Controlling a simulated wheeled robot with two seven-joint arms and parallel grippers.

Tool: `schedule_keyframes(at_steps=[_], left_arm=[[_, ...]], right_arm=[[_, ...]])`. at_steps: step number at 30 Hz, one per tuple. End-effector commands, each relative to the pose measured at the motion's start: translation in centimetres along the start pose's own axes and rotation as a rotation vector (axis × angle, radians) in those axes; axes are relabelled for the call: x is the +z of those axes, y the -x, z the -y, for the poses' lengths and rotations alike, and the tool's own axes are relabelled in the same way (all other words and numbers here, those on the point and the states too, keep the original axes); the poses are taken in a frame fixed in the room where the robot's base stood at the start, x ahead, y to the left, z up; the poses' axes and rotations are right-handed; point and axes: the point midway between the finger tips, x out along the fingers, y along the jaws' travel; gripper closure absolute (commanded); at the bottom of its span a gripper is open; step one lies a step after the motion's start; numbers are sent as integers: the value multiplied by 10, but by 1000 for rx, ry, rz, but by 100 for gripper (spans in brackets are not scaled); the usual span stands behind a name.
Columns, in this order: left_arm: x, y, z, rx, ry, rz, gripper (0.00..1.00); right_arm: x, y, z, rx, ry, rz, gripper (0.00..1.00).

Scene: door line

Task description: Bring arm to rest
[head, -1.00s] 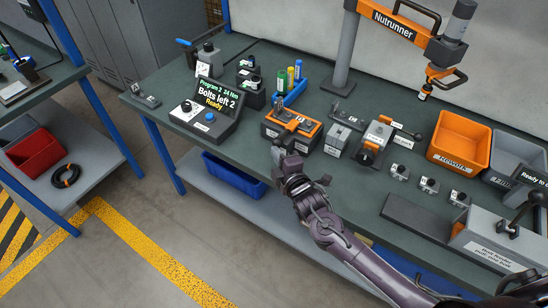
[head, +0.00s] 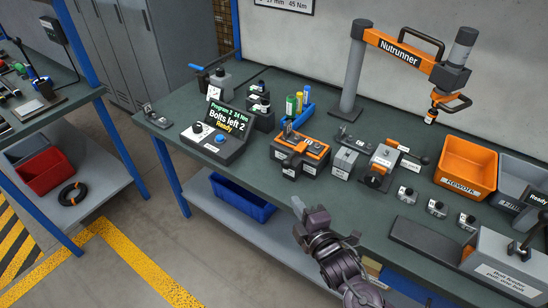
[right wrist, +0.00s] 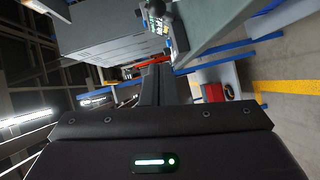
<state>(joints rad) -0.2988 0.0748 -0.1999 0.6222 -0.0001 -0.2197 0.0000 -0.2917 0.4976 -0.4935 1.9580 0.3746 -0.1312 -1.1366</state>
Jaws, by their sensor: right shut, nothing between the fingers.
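My right arm comes in from the bottom right in the head view. Its gripper (head: 298,207) is shut and empty, in front of the near edge of the green workbench (head: 240,184). It touches nothing that I can see. In the right wrist view the shut fingers (right wrist: 155,85) point away from the camera, with grey lockers beyond. My left gripper is not in view.
On the bench stand a controller reading "Bolts left 2" (head: 222,133), an orange-black fixture (head: 300,153), a nutrunner (head: 400,50) and an orange rework bin (head: 466,168). A blue bin (head: 242,198) is on the shelf below. Floor at lower left is open.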

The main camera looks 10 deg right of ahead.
Motion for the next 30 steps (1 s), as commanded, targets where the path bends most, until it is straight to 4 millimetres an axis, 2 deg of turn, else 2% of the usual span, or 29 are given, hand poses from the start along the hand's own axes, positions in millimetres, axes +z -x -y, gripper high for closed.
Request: schedule_keyframes(at_steps=[4,8,12,15,21,30], left_arm=[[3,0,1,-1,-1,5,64],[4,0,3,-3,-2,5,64],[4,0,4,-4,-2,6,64],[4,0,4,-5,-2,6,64],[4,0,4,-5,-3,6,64],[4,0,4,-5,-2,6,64]], right_arm=[[-1,2,1,-36,-63,18,100],[-2,12,8,-175,-285,90,100],[-1,41,20,-387,-627,254,100],[1,67,26,-505,-815,386,100],[6,111,30,-640,-1039,605,100],[12,169,29,-741,-1244,900,100]])
